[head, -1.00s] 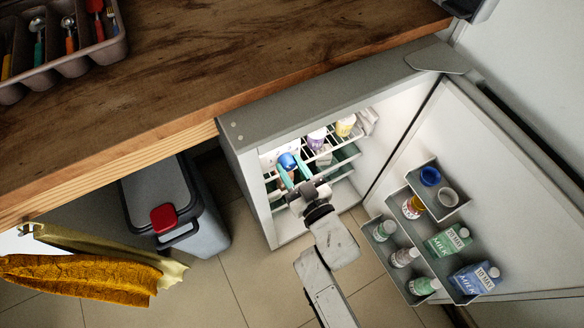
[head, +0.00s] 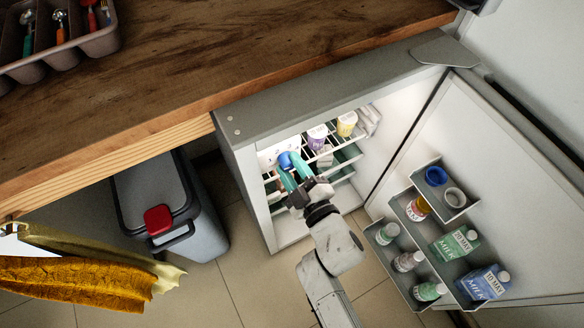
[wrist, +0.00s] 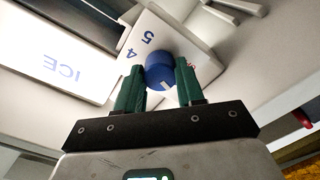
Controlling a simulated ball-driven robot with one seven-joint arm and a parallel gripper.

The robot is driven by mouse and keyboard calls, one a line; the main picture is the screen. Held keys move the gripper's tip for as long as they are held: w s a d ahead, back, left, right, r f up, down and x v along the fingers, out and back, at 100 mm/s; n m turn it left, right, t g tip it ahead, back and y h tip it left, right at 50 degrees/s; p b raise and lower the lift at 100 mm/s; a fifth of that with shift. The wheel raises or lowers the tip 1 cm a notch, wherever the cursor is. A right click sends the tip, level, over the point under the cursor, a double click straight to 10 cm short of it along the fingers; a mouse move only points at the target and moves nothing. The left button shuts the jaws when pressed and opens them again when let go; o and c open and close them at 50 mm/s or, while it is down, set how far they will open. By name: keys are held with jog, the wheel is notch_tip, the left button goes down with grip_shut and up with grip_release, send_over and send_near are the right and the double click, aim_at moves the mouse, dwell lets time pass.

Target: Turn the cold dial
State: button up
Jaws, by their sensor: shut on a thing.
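The cold dial is a round blue knob (wrist: 160,70) with a white mark, on a white panel (wrist: 146,42) printed with the numerals 4 and 5. In the head view the blue dial (head: 285,161) shows inside the open fridge, at its upper left. My gripper (wrist: 160,80) has its two green fingers on either side of the dial, shut on it. In the head view my gripper (head: 292,170) reaches into the fridge from the front. The rest of the numerals around the dial are hidden.
The fridge door (head: 495,180) stands open at the right, its shelves holding bottles and cartons. Wire shelves with jars lie just right of my gripper. A wooden counter (head: 200,60) runs above, and a grey bin (head: 165,205) stands left.

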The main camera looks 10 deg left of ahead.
jog(key=shift+n, duration=0.3)
jog(key=o, duration=1)
jog(key=shift+o, duration=0.2)
jog(key=shift+s, duration=0.15)
jog(key=p+v, duration=0.2)
jog(key=v, duration=0.8)
jog(key=shift+s+d, duration=0.25)
